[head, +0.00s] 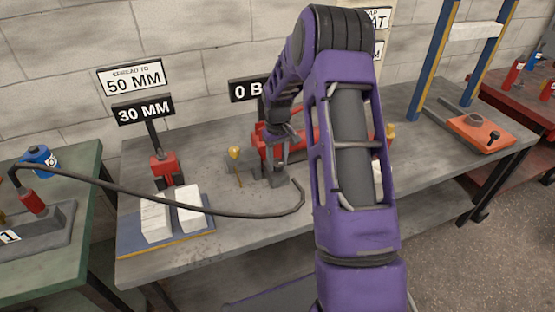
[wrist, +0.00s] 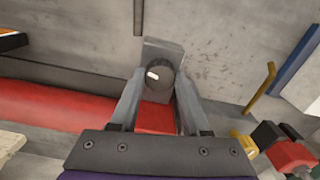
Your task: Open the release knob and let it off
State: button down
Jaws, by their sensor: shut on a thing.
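The release knob (wrist: 158,76) is a dark grey round knob with a white mark on its face, seen in the wrist view at the end of a red body (wrist: 155,118). My gripper (wrist: 157,84) is shut on the knob, with one grey finger on each side of it. In the head view the red hydraulic pump (head: 262,140) stands on the middle of the bench, largely hidden behind my purple arm. The knob cannot be made out there. A black sign (head: 248,90) behind the pump reads "0 B", and the rest is hidden.
A black hose (head: 180,206) runs across the bench's front from the green table (head: 85,225). A red spreader (head: 164,168) stands by white blocks (head: 190,208) under signs reading 50 MM and 30 MM. A blue press frame (head: 432,62) stands at right.

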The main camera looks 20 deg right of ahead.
aim_at(277, 163)
jog(key=shift+n, duration=0.8)
jog(key=shift+c, duration=1.9)
grip_release()
jog(key=shift+r, duration=0.1)
notch_tip(277, 163, up, 17)
jog(key=p, duration=0.2)
jog(key=shift+r, duration=0.15)
